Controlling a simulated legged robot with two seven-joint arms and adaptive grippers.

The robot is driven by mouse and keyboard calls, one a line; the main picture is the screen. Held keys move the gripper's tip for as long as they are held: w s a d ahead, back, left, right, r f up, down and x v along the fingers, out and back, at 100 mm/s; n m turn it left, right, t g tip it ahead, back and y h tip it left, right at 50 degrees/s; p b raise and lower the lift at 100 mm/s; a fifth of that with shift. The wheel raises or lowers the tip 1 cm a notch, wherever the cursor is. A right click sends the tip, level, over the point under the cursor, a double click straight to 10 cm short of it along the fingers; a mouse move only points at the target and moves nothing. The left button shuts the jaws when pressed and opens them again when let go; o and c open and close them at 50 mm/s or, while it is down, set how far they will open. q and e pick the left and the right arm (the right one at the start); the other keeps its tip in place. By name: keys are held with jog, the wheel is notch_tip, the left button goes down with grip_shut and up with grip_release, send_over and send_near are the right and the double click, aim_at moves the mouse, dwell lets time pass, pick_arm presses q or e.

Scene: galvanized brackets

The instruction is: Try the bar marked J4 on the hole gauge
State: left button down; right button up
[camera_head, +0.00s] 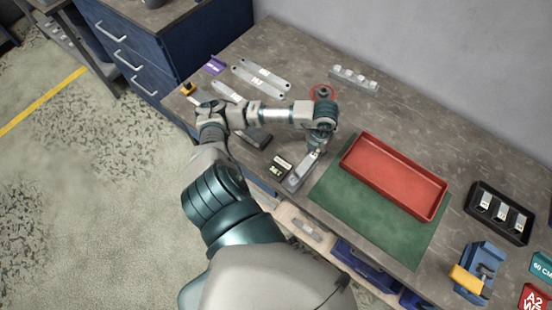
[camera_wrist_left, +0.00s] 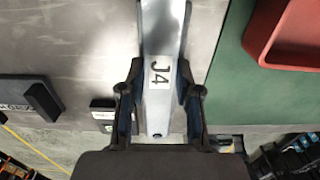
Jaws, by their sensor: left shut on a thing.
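The bar marked J4 (camera_wrist_left: 163,45) is a pale grey metal strip with a white J4 label, seen between the two fingers of my left gripper (camera_wrist_left: 159,90) in the left wrist view. My left gripper (camera_head: 314,151) is shut on it. In the head view the bar (camera_head: 298,181) extends down-left from the gripper, beside the green mat's left corner. I cannot tell if it touches the bench. A metal strip with several raised blocks (camera_head: 354,79) stands at the back; I cannot tell whether it is the hole gauge. My right gripper is not in view.
A red tray (camera_head: 394,146) sits on the green mat (camera_head: 345,200). Other flat bars (camera_head: 262,74) lie at the back left. A small dark labelled block (camera_head: 278,168) stands close left of the held bar. A black tray (camera_head: 472,213) and a blue fixture (camera_head: 480,262) are at right.

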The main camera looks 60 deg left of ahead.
pick_arm(q)
jog(key=shift+r, duration=0.1)
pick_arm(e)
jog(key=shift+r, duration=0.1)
pick_arm(q)
jog(key=shift+r+p, duration=1.4)
jog(key=shift+r, duration=0.55)
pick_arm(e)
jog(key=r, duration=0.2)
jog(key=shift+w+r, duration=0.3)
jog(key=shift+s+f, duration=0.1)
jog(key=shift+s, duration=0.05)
pick_arm(q)
jog(key=shift+f+b, duration=0.45)
jog(key=shift+f, duration=0.05)
jog(key=shift+w+f, duration=0.1)
jog(key=shift+f, duration=0.05)
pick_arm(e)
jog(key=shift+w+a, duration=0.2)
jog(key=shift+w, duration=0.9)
pick_arm(q)
jog(key=shift+d, duration=0.1)
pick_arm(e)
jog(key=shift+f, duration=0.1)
